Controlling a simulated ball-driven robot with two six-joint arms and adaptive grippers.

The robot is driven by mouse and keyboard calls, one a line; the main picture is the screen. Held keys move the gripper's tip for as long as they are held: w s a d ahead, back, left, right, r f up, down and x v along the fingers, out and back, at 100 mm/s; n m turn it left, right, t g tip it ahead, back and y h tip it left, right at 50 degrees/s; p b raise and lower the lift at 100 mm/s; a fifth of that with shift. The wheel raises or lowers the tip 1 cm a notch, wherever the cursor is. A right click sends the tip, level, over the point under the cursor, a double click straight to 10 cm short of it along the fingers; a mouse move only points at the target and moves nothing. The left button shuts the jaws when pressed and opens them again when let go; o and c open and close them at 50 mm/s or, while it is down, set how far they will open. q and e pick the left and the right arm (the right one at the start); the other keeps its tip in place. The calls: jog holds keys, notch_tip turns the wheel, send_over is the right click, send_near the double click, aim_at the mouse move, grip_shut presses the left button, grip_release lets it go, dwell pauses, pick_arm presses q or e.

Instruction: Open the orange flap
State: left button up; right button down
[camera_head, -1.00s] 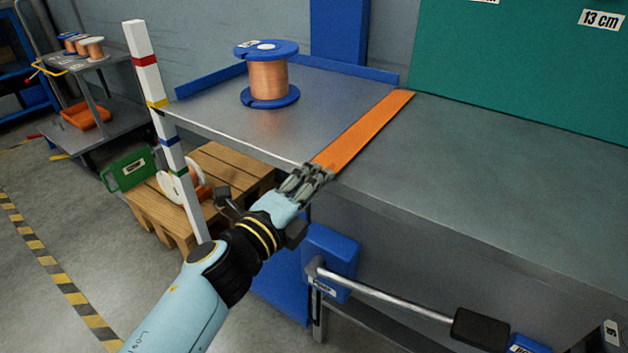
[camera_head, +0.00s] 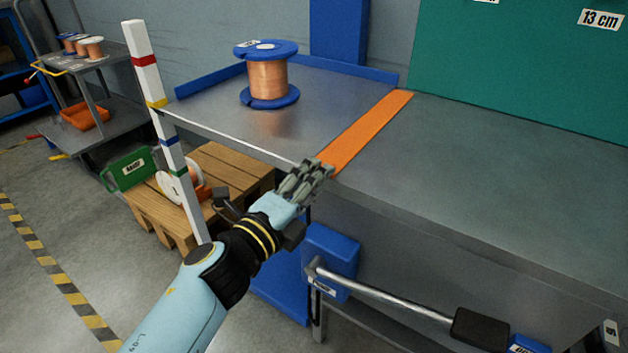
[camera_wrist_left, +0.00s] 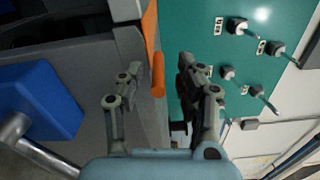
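The orange flap (camera_head: 368,132) is a long flat strip lying across the grey metal table, running from its front edge toward the back. My left gripper (camera_head: 314,170) is at the flap's near end, at the table's front edge, and hides part of that end. In the left wrist view, the two fingers (camera_wrist_left: 157,75) stand apart, and the orange flap (camera_wrist_left: 152,40) shows edge-on between them, with its rounded end nearest the palm. I cannot tell whether either finger touches it. My right gripper is not in view.
A blue spool of copper wire (camera_head: 268,80) stands on the table left of the flap. A white striped post (camera_head: 160,110) rises at the table's left corner. A metal lever with a black grip (camera_head: 480,328) and a blue block (camera_head: 333,250) are below the table's front edge.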

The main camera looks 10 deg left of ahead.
pick_arm(q)
jog(key=v, duration=1.1)
jog(key=shift+s, duration=0.4)
jog(key=s+a+f+n+g+y+p, duration=0.1)
jog(key=s+a+f+n+g+y, duration=0.2)
jog(key=f, duration=0.6)
jog(key=s+a+f+n+g+y, duration=0.15)
jog(key=s+a+f+n, duration=0.35)
jog(key=f, duration=0.5)
jog(key=s+a+f+n+g+y+p, duration=0.1)
jog(key=s+a+f+n+g, duration=0.15)
jog(key=s+f, duration=0.45)
jog(key=s+a+f+n+g, duration=0.1)
jog(key=s+f+n+g, duration=0.2)
jog(key=s, duration=0.5)
jog(key=s+a+f+n+g+y, duration=0.1)
jog(key=s+a+f+n+g, duration=0.1)
jog(key=s+f+n, duration=0.3)
jog(key=s+a+f+n+g, duration=0.2)
jog(key=s+f+n+g, duration=0.2)
jog(key=s, duration=0.9)
notch_tip(320, 180, down, 3)
jog(key=shift+s+a+r+n+g+y, duration=0.15)
jog(key=shift+s+r+n+g+y, duration=0.1)
jog(key=shift+n+g+y, duration=0.15)
